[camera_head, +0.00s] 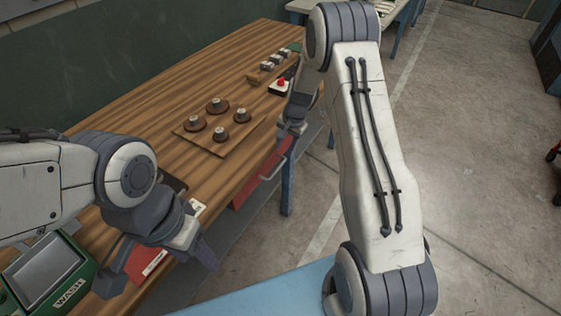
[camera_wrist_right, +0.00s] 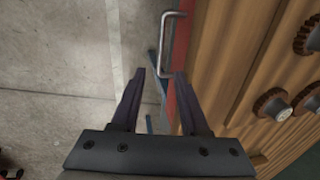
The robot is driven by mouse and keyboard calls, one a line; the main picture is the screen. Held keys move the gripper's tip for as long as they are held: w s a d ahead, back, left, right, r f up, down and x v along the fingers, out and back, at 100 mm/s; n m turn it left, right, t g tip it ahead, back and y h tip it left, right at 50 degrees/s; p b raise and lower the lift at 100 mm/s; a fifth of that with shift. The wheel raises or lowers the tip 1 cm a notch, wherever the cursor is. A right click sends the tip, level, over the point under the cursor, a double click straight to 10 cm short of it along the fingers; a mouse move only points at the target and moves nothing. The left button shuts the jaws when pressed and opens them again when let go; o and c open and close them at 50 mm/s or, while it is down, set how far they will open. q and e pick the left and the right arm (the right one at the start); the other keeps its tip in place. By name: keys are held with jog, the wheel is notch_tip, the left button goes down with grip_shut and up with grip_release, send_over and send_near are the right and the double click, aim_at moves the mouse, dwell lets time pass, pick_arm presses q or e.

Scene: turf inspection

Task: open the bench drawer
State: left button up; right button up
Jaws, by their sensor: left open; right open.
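The bench (camera_head: 215,65) has a wooden top and a red drawer front (camera_head: 262,178) under its near edge, with a metal bar handle (camera_head: 274,164). The drawer looks close to flush with the bench. My right gripper (camera_head: 287,136) is open and empty beside the drawer, partly hidden by its own wrist. In the right wrist view, the handle (camera_wrist_right: 164,45) stands just beyond the open fingertips (camera_wrist_right: 158,77), its near end about between them; contact is not clear. My left gripper (camera_head: 160,268) is open near the bench's front edge, over a red panel with a white label (camera_head: 154,262).
A board (camera_head: 226,147) with several round gear-like parts lies on the bench. Behind it are a red button box (camera_head: 281,86) and small metal parts (camera_head: 268,66). A green WASH unit (camera_head: 45,270) stands at lower left. Open concrete floor (camera_head: 470,170) lies right.

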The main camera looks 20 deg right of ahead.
aim_at(279, 166)
jog(key=f, duration=0.3)
jog(key=w+a+f, duration=0.1)
jog(key=f, duration=0.2)
jog(key=f+p, duration=0.1)
jog(key=f, duration=0.2)
jog(key=shift+w+a+f, duration=0.2)
jog(key=shift+f, duration=0.05)
grip_shut()
jog(key=shift+w+r, duration=0.15)
dwell(0.9)
